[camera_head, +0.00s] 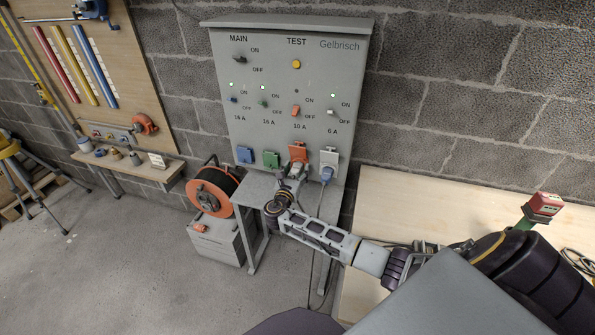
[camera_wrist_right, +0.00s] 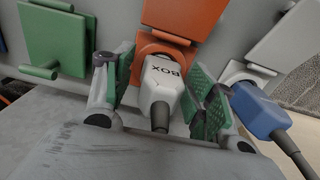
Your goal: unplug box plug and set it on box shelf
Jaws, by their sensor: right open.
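The box plug (camera_wrist_right: 162,78) is white, marked BOX, and sits in the socket under the raised orange cover (camera_wrist_right: 182,18) on the grey panel. In the head view the orange cover (camera_head: 297,151) is at the panel's lower right. My right gripper (camera_wrist_right: 158,100) is open, with one finger on each side of the plug, and a gap shows on both sides. In the head view my right gripper (camera_head: 292,178) is at the orange socket and partly hides the plug. The grey box shelf (camera_head: 254,188) juts out below the sockets; its bare top (camera_wrist_right: 105,150) shows in the wrist view. My left gripper is out of view.
A blue plug (camera_wrist_right: 258,110) with a cable sits in the socket just right of my right gripper. A closed green cover (camera_wrist_right: 55,38) is on the left. An orange cable reel (camera_head: 211,190) stands left of the shelf. A wooden table (camera_head: 440,205) is on the right.

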